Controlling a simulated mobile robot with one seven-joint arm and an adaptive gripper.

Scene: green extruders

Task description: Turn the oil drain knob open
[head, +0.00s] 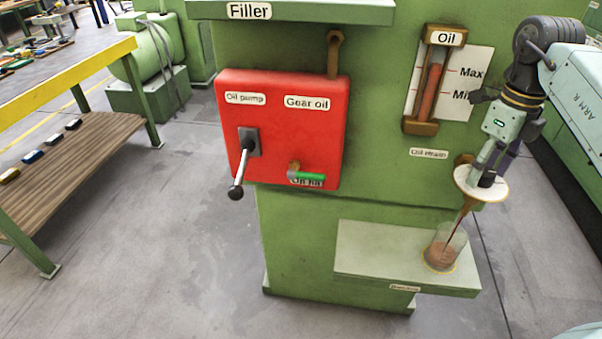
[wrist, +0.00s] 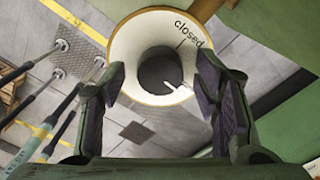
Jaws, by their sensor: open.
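The oil drain dial (head: 467,187) is a white disc under the "Oil Drain" label (head: 428,153). In the wrist view the dial (wrist: 125,48) is a white ring with a tan rim, marked "closed" at its upper right. The round grey knob (wrist: 160,68) sits in its middle, with a white pointer towards the lower right, away from the "closed" mark. My gripper (wrist: 162,72) is open, its fingers on either side of the knob; contact cannot be told. In the head view my gripper (head: 483,178) is at the dial. A brown stream runs down from the dial.
A glass beaker (head: 443,250) with brown liquid stands on a green shelf (head: 370,262) below. A sight glass (head: 432,80) marked "Oil" is above. The red oil pump box (head: 270,130), with a protruding lever (head: 240,170), is left. Floor is clear in front.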

